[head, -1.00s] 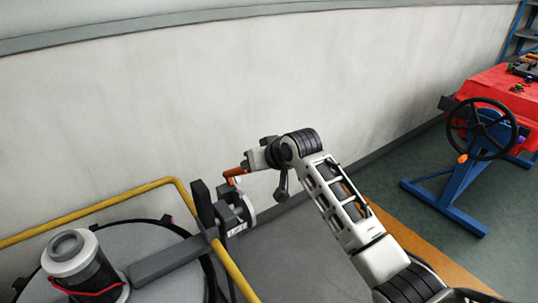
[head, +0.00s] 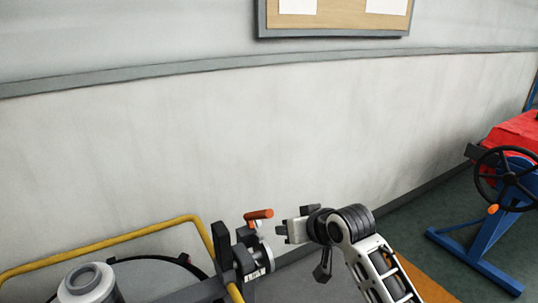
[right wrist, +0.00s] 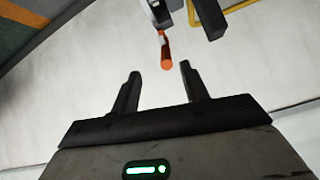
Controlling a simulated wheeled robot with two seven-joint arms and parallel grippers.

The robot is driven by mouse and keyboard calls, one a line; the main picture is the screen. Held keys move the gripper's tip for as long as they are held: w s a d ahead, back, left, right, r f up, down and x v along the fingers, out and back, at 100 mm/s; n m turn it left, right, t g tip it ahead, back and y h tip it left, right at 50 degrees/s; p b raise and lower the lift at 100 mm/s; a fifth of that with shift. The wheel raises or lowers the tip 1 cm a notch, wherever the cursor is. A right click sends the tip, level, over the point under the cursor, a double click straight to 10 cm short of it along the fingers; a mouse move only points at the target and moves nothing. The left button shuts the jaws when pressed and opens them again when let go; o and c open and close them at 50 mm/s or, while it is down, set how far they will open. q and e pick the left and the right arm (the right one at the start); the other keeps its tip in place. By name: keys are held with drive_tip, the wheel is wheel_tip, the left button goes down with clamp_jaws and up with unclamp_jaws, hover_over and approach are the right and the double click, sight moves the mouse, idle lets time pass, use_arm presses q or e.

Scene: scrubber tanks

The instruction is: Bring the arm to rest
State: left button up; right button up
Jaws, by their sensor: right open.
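My right arm comes in from the lower right of the head view, and its gripper (head: 294,225) points left. The gripper is open and empty. In the right wrist view its two dark fingers (right wrist: 158,88) stand apart with nothing between them. An orange lever handle (head: 259,214) on a valve (head: 250,252) is just left of the fingers in the head view, with a gap between. In the right wrist view the orange handle (right wrist: 167,52) shows beyond the fingertips. My left gripper is not in view.
A yellow rail (head: 110,240) runs behind a tank with a grey-capped canister (head: 87,283) at the lower left. A pale wall (head: 250,140) with a noticeboard (head: 335,17) stands behind. A red machine (head: 515,140) with a black handwheel (head: 507,180) on a blue stand is at the right.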

drive_tip(key=s+d+f, duration=0.3)
drive_tip(key=s+f, duration=0.9)
drive_tip(key=f, duration=0.1)
drive_tip(key=s+d+f, duration=0.1)
drive_tip(key=s+f, duration=0.1)
drive_tip(key=s, duration=0.5)
drive_tip(key=s+d+f+t+h, duration=0.1)
drive_tip(key=s+f, duration=0.2)
drive_tip(key=s, duration=0.5)
drive_tip(key=shift+d+h, duration=0.3)
drive_tip(key=shift+d, duration=0.05)
